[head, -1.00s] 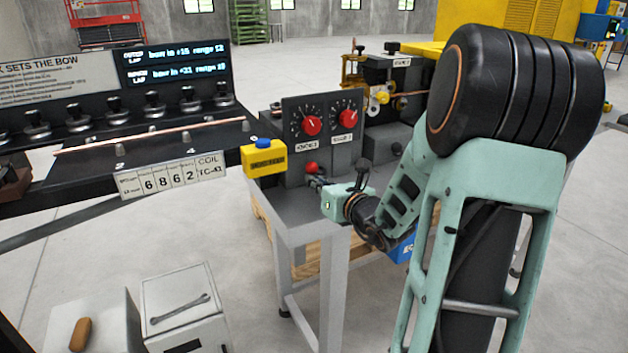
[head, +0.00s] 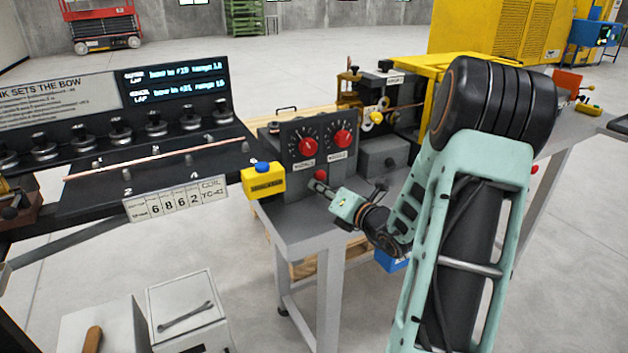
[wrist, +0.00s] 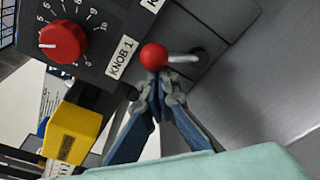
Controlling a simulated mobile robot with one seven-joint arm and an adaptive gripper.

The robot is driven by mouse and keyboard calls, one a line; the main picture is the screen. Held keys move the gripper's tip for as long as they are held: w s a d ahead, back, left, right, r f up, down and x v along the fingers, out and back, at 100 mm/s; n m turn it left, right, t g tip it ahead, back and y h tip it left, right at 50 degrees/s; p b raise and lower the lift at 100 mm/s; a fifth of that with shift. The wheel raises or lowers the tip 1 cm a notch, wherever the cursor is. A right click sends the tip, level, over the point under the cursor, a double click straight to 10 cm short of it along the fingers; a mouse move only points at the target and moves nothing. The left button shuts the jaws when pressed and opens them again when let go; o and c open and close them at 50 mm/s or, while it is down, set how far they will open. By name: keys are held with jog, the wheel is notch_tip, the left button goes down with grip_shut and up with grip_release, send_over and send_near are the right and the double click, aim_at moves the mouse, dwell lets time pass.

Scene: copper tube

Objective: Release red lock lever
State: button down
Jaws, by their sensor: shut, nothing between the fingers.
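The red lock lever has a round red ball knob (wrist: 154,56) on a short metal shaft that points right in the wrist view, toward a dark slot in the grey housing. In the head view the ball (head: 320,174) shows low on the front of the knob panel. My gripper (wrist: 157,82) is shut and empty, its blue-grey fingers meeting at the lower edge of the ball. In the head view my gripper (head: 317,187) is just below the ball. I cannot tell whether the fingertips touch it.
Two red dials sit above the lever; KNOB 1 (wrist: 62,42) is close by in the wrist view. A yellow box with a blue button (head: 264,179) stands left of the lever. A grey block (head: 384,157) is to the right. The bench's front corner (head: 295,226) is bare.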

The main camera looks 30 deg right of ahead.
jog(key=d+m+p, duration=0.1)
jog(key=p, duration=0.1)
jog(key=d+r+m+p, duration=0.1)
jog(key=m+p, duration=0.1)
jog(key=shift+r, duration=0.15)
jog(key=m+p, duration=0.1)
jog(key=d+m+p, duration=0.1)
jog(key=shift+d+m+t+y, duration=0.15)
jog(key=shift+m+t+y, duration=0.15)
jog(key=shift+m+y, duration=0.1)
jog(key=shift+d, duration=0.15)
jog(key=shift+w+d+f+p, duration=0.1)
jog(key=shift+d+f+p, duration=0.15)
jog(key=shift+d+p, duration=0.5)
jog(key=shift+d, duration=0.35)
jog(key=shift+d, duration=0.1)
